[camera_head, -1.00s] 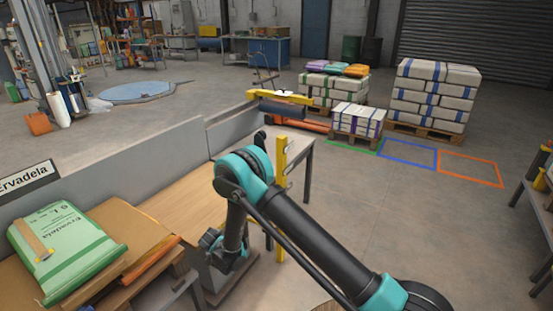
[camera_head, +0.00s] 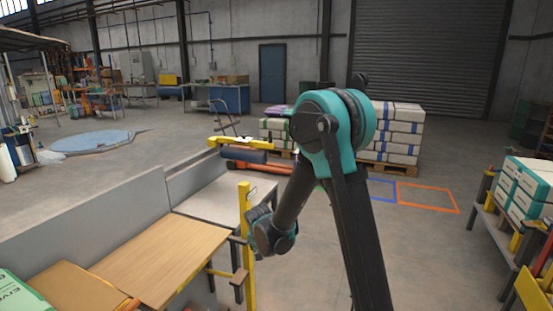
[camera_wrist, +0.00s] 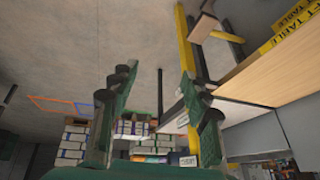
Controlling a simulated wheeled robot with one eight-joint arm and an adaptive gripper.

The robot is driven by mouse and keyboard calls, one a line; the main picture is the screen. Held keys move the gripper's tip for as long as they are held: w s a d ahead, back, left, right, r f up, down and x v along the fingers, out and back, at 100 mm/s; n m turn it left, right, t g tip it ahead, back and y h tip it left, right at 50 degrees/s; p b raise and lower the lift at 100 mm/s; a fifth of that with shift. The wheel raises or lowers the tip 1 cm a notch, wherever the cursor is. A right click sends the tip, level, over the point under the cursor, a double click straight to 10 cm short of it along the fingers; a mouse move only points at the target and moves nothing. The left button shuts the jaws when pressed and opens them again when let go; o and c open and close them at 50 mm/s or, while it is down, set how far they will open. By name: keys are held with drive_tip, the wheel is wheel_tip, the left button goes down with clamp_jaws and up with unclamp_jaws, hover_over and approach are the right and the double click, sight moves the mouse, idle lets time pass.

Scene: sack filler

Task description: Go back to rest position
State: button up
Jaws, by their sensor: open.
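My gripper (camera_wrist: 160,78) shows in the wrist view with its two dark green fingers spread wide apart. Nothing is held between them. In the head view my arm rises from the lower right to a teal elbow and bends down to the left. Its wrist end is beside the yellow post (camera_head: 245,235), right of the wooden table. I cannot clearly make out the fingers in the head view.
The wooden table (camera_head: 160,255) stands left of my arm, with part of a green sack (camera_head: 20,292) at the lower left. Stacked sacks (camera_head: 398,130) stand behind. A rack with teal-banded sacks (camera_head: 528,185) is right. Floor around the orange outline (camera_head: 428,197) is clear.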

drive_tip(key=s+d+r+n, duration=0.1)
drive_tip(key=s+d+r, duration=0.2)
drive_tip(key=s+d, duration=0.3)
drive_tip(key=s+d+r, duration=0.3)
drive_tip(key=d, duration=0.6)
drive_tip(key=s+d+n, duration=0.1)
drive_tip(key=s+d, duration=0.3)
drive_tip(key=s, duration=0.4)
drive_tip(key=s+d+n+g, duration=0.1)
drive_tip(key=s+d, duration=0.4)
drive_tip(key=s, duration=0.3)
drive_tip(key=shift+f, duration=0.2)
drive_tip(key=shift+d, duration=0.1)
